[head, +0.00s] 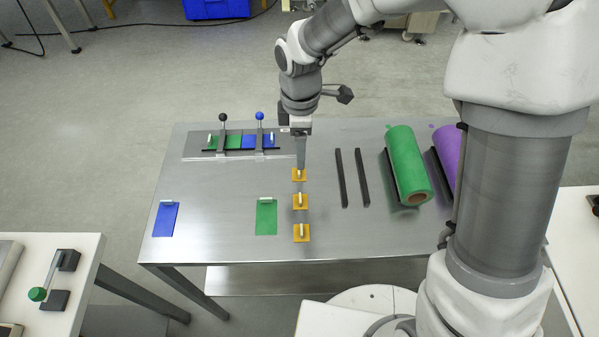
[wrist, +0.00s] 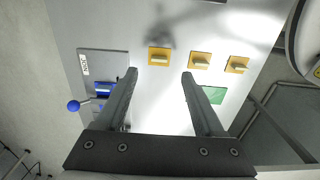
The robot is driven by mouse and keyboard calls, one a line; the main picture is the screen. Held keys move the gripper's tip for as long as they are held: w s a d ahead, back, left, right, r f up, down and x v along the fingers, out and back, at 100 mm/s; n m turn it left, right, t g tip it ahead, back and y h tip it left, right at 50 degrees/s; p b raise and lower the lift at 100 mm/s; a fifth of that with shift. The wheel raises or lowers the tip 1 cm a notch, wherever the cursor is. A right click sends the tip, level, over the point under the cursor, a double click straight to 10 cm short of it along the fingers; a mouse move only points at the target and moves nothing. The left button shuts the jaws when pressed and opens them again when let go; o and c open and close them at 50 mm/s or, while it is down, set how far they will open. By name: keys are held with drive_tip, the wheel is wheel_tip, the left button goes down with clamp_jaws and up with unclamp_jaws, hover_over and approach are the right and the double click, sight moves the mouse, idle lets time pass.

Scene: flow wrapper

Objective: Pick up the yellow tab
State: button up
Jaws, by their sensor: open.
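Three yellow tabs, each a flat square with a pale raised grip, lie in a row on the steel table. The far tab (head: 299,178), middle tab (head: 299,205) and near tab (head: 301,237) show in the head view. My gripper (head: 300,166) points down at the far tab and partly overlaps it. In the wrist view my gripper (wrist: 160,73) is open and empty. The far tab (wrist: 159,57) shows just beyond the gap between the fingertips; the middle tab (wrist: 199,61) and near tab (wrist: 237,64) are to the right. Exact height above the tab is unclear.
The steel table (head: 220,185) also holds a fixture (head: 221,142) with black and blue knobs at the back left. A blue sheet (head: 165,220) and green sheet (head: 266,218) lie in front. Two dark bars (head: 341,177), a green roll (head: 408,165) and a purple roll (head: 448,150) are right.

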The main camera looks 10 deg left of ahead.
sight(299, 172)
drive_tip(key=shift+a+f+b, duration=0.1)
drive_tip(key=shift+f+b, duration=0.6)
drive_tip(key=shift+f, duration=2.8)
clamp_jaws()
